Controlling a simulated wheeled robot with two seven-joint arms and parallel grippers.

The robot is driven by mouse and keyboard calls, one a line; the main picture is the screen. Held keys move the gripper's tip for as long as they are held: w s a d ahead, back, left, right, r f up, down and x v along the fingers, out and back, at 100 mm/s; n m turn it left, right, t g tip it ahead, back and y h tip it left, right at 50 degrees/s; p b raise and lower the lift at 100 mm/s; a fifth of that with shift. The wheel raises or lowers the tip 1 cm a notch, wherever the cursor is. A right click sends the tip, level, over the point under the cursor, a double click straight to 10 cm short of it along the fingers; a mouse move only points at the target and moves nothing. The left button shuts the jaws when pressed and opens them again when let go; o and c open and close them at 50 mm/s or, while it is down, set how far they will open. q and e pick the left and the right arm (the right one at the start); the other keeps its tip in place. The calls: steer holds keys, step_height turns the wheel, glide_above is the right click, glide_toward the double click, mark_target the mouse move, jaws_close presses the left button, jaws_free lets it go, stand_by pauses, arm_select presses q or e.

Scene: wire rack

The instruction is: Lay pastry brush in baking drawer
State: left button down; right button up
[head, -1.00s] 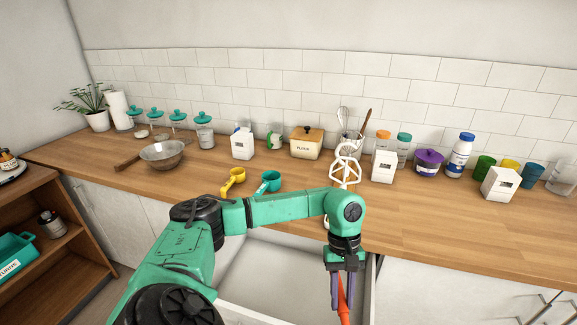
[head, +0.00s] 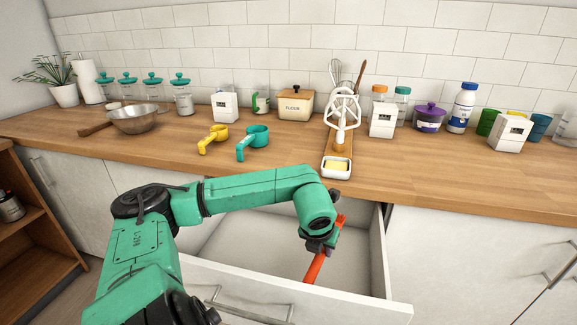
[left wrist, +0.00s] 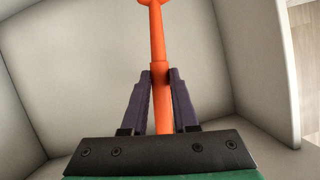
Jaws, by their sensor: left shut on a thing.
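My left gripper (head: 322,243) is over the open drawer (head: 365,305), toward its right side. It is shut on the orange pastry brush (head: 314,268), which slants across the drawer opening in the head view. In the left wrist view, the purple fingers (left wrist: 161,82) close on the brush's orange handle (left wrist: 157,35), with the drawer's pale floor and walls behind it. I cannot tell whether the brush touches the drawer floor. The visible part of the drawer is empty apart from the brush. My arm hides part of its left side. My right gripper is not in view.
The wooden counter (head: 440,190) runs above the drawer. Yellow (head: 214,139) and teal measuring cups (head: 254,141) lie further left. Canisters and jars line the back.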

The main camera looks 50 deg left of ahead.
mark_target(320, 262)
arm_select(q)
steer(key=shift+w+a+f+n+y+b, duration=0.2)
steer(key=shift+w+f+n, duration=0.1)
steer(key=shift+f+n, duration=0.25)
steer(key=shift+w+a+f+n+y+b, duration=0.15)
steer(key=shift+w+f+n+y, duration=0.1)
steer(key=shift+f+n, duration=0.3)
step_height(320, 262, down, 9)
steer(key=shift+s+d+f, duration=0.1)
steer(key=shift+f, duration=0.05)
steer(key=c, duration=0.7)
jaws_free()
steer(key=v, duration=1.2)
steer(key=shift+w+p, duration=0.25)
steer(key=shift+p, duration=0.1)
